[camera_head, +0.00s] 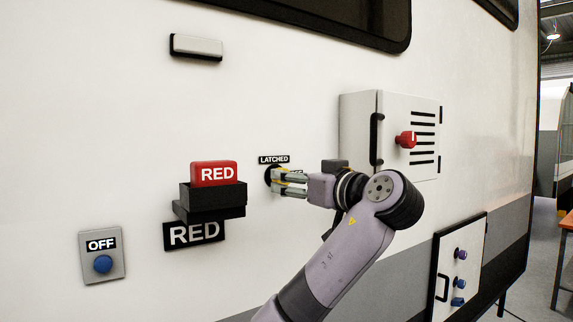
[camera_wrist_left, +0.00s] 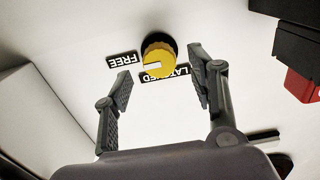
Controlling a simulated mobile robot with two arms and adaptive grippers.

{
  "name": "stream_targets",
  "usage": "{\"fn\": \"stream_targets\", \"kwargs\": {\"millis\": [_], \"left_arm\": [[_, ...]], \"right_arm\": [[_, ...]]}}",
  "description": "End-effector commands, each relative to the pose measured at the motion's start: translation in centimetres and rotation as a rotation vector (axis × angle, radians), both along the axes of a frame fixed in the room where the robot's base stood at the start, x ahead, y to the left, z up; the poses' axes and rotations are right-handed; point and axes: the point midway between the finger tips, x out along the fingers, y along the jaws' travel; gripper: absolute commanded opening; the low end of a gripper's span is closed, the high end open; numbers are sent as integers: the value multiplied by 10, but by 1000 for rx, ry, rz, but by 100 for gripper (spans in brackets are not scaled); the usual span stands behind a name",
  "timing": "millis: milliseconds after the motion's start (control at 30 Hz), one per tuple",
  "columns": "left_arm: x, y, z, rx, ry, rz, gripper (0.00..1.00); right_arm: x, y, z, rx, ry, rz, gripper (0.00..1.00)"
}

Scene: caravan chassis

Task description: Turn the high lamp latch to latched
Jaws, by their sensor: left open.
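The high lamp latch is a yellow round knob (camera_wrist_left: 158,60) on a dark base, on the white caravan wall. In the left wrist view a LATCHED label (camera_wrist_left: 166,75) lies just below it and a FREE label (camera_wrist_left: 122,61) to its left, both upside down. A white mark on the knob points left, towards FREE. My left gripper (camera_head: 281,181) is at the knob in the head view and hides much of it; the LATCHED label (camera_head: 273,160) shows above. The left gripper's open fingers (camera_wrist_left: 165,88) are on either side of the knob, with gaps visible. My right gripper is not in view.
Left of the latch are a red RED block (camera_head: 214,174) in a black holder (camera_head: 211,203) and an OFF panel (camera_head: 102,256). A grey box (camera_head: 358,130) with a red knob (camera_head: 405,139) sticks out to the right. A lower panel (camera_head: 447,270) has several blue and purple knobs.

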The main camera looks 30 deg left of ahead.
Motion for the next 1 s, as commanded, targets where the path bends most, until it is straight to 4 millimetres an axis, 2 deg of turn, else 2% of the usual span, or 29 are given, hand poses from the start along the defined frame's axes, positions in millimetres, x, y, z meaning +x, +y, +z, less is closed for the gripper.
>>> {"fn": "stream_targets", "kwargs": {"millis": [33, 200, 600, 1000], "left_arm": [[3, 9, 4, 2, 4, 2, 52], [11, 26, 2, 1, 2, 0, 52], [13, 32, -1, -1, 0, -1, 52], [13, 32, 0, 0, 0, -1, 25]], "right_arm": [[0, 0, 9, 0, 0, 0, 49], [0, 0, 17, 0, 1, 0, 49], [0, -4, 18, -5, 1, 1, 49], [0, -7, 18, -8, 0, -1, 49]]}}
